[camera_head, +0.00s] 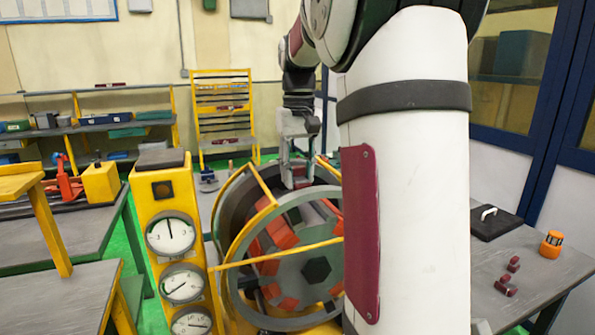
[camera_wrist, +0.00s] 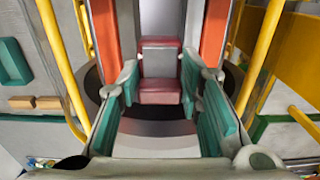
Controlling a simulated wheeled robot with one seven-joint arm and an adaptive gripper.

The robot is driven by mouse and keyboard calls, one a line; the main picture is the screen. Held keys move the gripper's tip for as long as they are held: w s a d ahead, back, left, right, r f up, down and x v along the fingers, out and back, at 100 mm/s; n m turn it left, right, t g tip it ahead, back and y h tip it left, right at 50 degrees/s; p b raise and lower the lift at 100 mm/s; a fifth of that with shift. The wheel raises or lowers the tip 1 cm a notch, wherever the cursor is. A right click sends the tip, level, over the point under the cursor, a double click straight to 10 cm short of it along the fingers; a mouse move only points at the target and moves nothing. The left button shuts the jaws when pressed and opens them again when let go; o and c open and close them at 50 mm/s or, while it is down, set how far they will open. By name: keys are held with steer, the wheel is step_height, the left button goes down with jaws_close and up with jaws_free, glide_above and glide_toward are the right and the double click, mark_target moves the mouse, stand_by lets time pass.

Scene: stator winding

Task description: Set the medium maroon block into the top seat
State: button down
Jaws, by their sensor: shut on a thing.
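My gripper (camera_head: 299,178) points down at the top of the round grey stator (camera_head: 235,262), which stands in a yellow frame. In the wrist view its green-padded fingers (camera_wrist: 160,80) are shut on the medium maroon block (camera_wrist: 160,91), which shows a grey middle and maroon ends. In the head view the block (camera_head: 302,184) shows only as a small dark red patch below the fingertips. Orange-red blocks (camera_head: 281,232) sit around the stator's hub; two orange walls (camera_wrist: 214,40) flank the block in the wrist view. I cannot tell whether the block touches the seat.
Yellow bars (camera_head: 262,186) cross close around the stator. A yellow gauge post (camera_head: 163,215) stands at its left. Small maroon pieces (camera_head: 506,287), an orange lamp-like item (camera_head: 551,244) and a black case (camera_head: 496,224) lie on the right table. My arm hides the stator's right side.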

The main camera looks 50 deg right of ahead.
mark_target(299, 177)
steer(key=shift+f, duration=0.2)
stand_by(0.3)
steer(key=shift+f+b, duration=0.3)
steer(key=shift+f, duration=0.85)
steer(key=shift+f, duration=0.3)
steer(key=c, duration=1.1)
jaws_free()
steer(key=shift+o, duration=0.2)
step_height(299, 177, up, 12)
